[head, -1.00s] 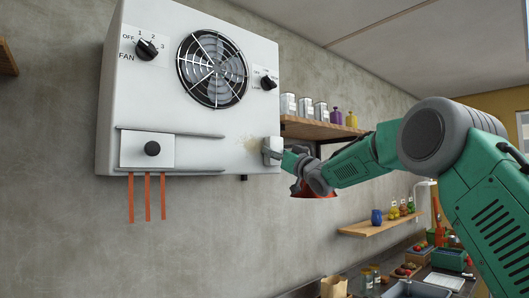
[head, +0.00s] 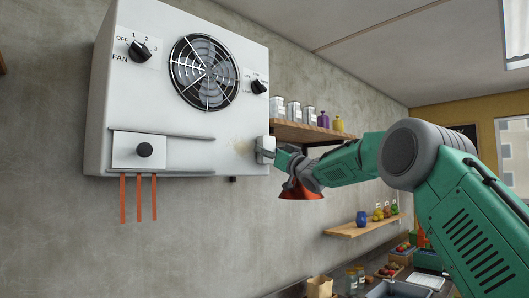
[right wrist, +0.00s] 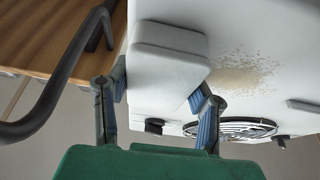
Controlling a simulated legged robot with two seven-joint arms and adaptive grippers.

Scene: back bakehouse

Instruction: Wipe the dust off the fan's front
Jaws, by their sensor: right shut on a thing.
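The fan unit is a white box (head: 190,125) on the grey wall, with a round dark grille (head: 204,72) in its front. A faint beige dust patch (head: 238,144) lies at the front's lower right; the right wrist view shows it as speckles (right wrist: 240,76). My right gripper (head: 277,152) is shut on a white pad (head: 265,146), also in the right wrist view (right wrist: 168,55), between its blue-lined fingers. The pad is at the front's lower right edge, beside the dust; whether it touches the front I cannot tell. My left gripper is out of view.
A fan knob (head: 139,50), another knob (head: 259,87) and a small panel with a black knob (head: 144,150) stick out of the front. A wooden shelf (head: 320,133) with tins is close right. A red cone-shaped thing (head: 302,193) shows below my right wrist.

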